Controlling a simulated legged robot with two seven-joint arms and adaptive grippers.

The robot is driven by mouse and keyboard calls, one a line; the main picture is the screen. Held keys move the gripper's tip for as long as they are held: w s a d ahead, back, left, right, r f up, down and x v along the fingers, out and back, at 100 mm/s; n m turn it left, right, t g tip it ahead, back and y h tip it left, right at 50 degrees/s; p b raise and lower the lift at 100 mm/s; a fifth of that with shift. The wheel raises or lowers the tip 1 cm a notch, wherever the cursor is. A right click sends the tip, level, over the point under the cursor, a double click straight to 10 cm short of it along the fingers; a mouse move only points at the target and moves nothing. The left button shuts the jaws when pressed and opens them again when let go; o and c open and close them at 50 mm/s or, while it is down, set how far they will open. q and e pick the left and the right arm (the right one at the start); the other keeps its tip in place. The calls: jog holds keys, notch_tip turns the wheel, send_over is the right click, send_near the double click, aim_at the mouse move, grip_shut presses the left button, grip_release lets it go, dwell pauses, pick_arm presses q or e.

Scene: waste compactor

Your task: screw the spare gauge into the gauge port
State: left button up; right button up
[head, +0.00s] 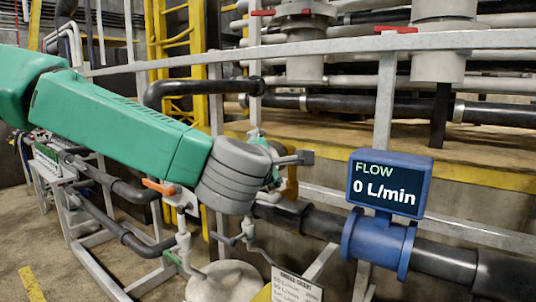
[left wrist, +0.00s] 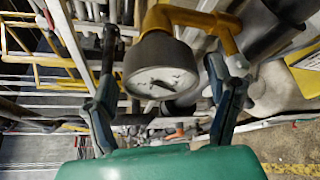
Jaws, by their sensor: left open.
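A round gauge (left wrist: 160,72) with a pale dial and a dark rim sits at the end of a yellow pipe fitting (left wrist: 190,17) in the left wrist view. I cannot tell how firmly it is seated or whether it is the spare one. My left gripper (left wrist: 163,55) is open, with one finger on each side of the gauge and visible gaps between. In the head view my left gripper (head: 288,160) is partly hidden behind my grey wrist, beside an orange-yellow fitting (head: 291,183). The gauge is hidden there. My right gripper is not in view.
A blue flow meter (head: 390,185) reading 0 L/min sits on a black pipe (head: 440,258) to the right. A grey rail (head: 330,47) crosses behind my arm. An orange-handled valve (head: 160,187), a printed sign (head: 296,288) and a rounded pale tank (head: 226,280) lie below.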

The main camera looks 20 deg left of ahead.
pick_arm(q)
jog(key=c, duration=1.3)
jog(key=m+t+b, duration=0.1)
jog(key=m+b, duration=0.1)
jog(key=m, duration=0.1)
jog(key=shift+d+f+y, duration=0.1)
jog(key=shift+y, duration=0.3)
jog(key=shift+m+t, duration=0.5)
jog(key=shift+m, duration=0.1)
jog(key=m+t+b, duration=0.1)
jog(key=m+b, duration=0.1)
jog(key=m, duration=0.1)
jog(key=shift+t, duration=0.3)
jog(key=shift+m+t+h+b, duration=0.4)
jog(key=shift+m+b, duration=0.3)
jog(key=shift+m, duration=0.3)
jog(key=shift+r+m, duration=0.2)
jog(key=shift+m, duration=0.1)
